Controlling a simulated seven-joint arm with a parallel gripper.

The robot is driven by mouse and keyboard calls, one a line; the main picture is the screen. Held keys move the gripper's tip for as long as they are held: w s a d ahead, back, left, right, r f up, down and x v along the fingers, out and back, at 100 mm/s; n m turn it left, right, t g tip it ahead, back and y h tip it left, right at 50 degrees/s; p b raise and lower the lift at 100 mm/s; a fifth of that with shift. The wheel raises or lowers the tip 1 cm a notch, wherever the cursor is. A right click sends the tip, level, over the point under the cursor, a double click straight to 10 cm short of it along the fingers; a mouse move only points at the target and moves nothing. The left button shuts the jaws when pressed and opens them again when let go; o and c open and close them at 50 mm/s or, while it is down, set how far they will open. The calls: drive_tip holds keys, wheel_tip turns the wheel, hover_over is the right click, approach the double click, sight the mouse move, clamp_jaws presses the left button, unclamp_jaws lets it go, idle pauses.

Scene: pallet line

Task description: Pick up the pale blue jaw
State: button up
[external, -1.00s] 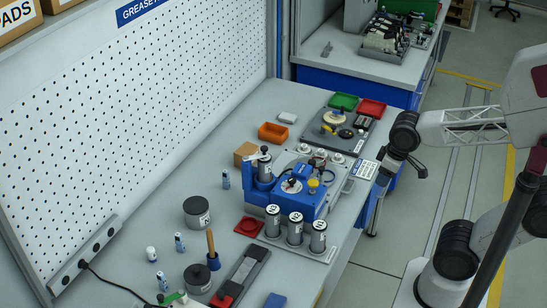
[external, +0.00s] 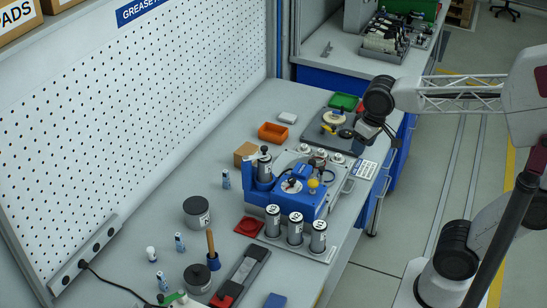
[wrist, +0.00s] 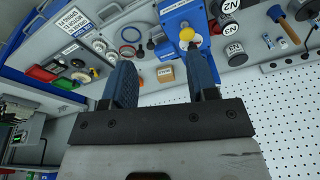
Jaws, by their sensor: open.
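My gripper (wrist: 160,62) is open and empty, its two dark blue fingers spread apart in the wrist view. In the external view my gripper (external: 370,132) hangs over the right edge of the bench, beside the dark grey plate (external: 318,138); its fingertips are too small to make out there. I cannot pick out a pale blue jaw for certain in either view. The small parts on the grey plate are partly hidden by my wrist. A flat mid-blue block (external: 275,301) lies at the bench's front edge.
A perforated wall panel (external: 130,110) borders the left.

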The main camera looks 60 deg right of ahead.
drive_tip(key=w+r+m, duration=0.3)
drive_tip(key=w+m, duration=0.1)
drive_tip(key=w, duration=1)
drive_tip(key=m+g, duration=0.2)
drive_tip(key=m, duration=0.9)
hover_over(225, 171)
wheel_tip(225, 171, down, 7)
wheel_tip(225, 171, down, 19)
drive_tip(key=shift+s+f, duration=0.1)
drive_tip(key=shift+f, duration=1.3)
drive_tip(key=shift+f, duration=2.6)
